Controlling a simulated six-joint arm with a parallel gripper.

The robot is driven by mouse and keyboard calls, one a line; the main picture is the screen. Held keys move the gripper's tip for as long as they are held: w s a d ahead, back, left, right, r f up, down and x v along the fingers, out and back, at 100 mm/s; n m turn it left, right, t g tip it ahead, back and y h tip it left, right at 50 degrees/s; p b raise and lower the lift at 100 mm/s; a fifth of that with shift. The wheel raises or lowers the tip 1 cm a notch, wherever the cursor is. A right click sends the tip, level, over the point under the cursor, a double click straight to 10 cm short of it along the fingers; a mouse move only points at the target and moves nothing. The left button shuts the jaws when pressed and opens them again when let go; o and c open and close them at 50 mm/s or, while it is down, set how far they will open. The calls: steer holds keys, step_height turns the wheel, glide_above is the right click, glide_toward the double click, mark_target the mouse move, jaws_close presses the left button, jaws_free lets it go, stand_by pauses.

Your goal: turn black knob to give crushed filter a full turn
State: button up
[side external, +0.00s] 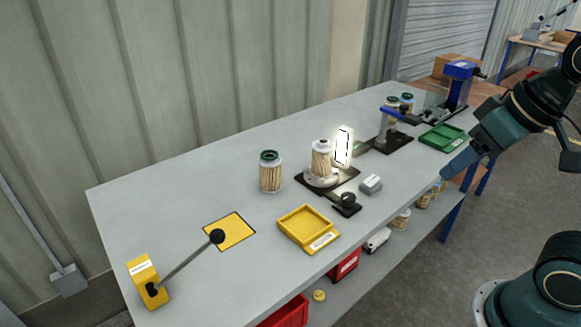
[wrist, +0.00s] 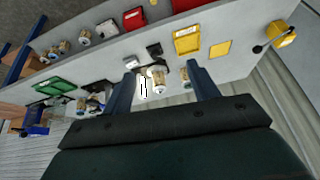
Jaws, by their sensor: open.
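A pleated filter cartridge with a white cap (side external: 321,160) stands upright on a round turntable (side external: 322,181); I cannot clearly make out crushing. It also shows in the wrist view (wrist: 158,77). The black knob (side external: 347,199) sits on a dark plate at the front of the turntable; it shows small in the wrist view (wrist: 153,50). A lit white panel (side external: 343,147) stands behind the filter. My gripper (wrist: 160,68) is open and empty, high above the bench and well away from the knob. In the side view its blue finger (side external: 459,163) shows at the right.
A green-capped filter (side external: 270,172) stands left of the turntable. A small grey box (side external: 371,184) lies right of the knob, a yellow tray (side external: 307,230) left of it. A black-ball lever (side external: 217,236) reaches over a yellow square. A blue press (side external: 460,80) and green tray (side external: 442,137) stand farther back.

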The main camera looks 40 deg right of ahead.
steer(key=w+m+g, duration=0.2)
steer(key=w+m, duration=0.3)
steer(key=w, duration=0.2)
steer(key=m+g, duration=0.3)
steer(key=m, duration=1.1)
glide_above(348, 196)
step_height(348, 196, down, 12)
steer(key=shift+s+r, duration=0.2)
steer(key=shift+f, duration=0.1)
step_height(348, 196, down, 14)
steer(key=shift+w+r, duration=0.15)
steer(key=shift+r, duration=0.05)
steer(key=c, duration=1)
